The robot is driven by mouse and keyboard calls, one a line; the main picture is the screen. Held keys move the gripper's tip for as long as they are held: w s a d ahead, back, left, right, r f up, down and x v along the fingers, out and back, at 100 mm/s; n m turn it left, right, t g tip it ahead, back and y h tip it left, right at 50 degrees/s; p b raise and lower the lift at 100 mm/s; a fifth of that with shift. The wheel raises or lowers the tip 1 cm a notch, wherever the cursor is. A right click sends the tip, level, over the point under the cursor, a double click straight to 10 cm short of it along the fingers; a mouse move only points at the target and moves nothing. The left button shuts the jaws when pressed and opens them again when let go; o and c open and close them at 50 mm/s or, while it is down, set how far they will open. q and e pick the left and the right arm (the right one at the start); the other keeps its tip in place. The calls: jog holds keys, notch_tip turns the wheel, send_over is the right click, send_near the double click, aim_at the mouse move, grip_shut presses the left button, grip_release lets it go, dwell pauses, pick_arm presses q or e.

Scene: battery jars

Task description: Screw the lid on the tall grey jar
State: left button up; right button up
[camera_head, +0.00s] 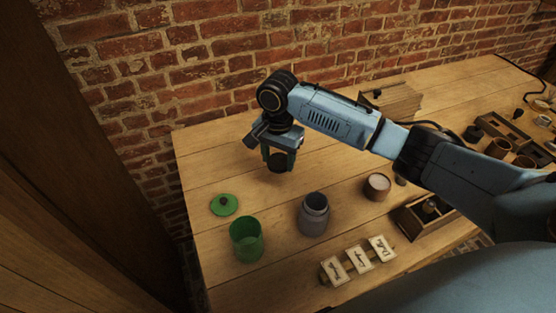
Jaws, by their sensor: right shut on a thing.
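The tall grey jar (313,218) stands upright on the wooden table, near the front middle. Its mouth looks open, with no lid on it. My right gripper (279,158) is up and behind the jar, a little to its left and apart from it. It points down and is shut on a dark, round, lid-like thing (278,164), partly hidden between the fingers. My left gripper is not in view.
A green jar (246,242) stands left of the grey jar, with a green lid (224,205) lying behind it. A brick wall bounds the back.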

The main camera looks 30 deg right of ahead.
jog(key=s+a+r+n, duration=0.3)
jog(key=s+r+n, duration=0.4)
jog(key=r+n, duration=0.3)
jog(key=shift+a+r+n, duration=0.15)
jog(key=shift+r+n, duration=0.15)
jog(key=shift+n, duration=0.2)
jog(key=shift+s, duration=0.15)
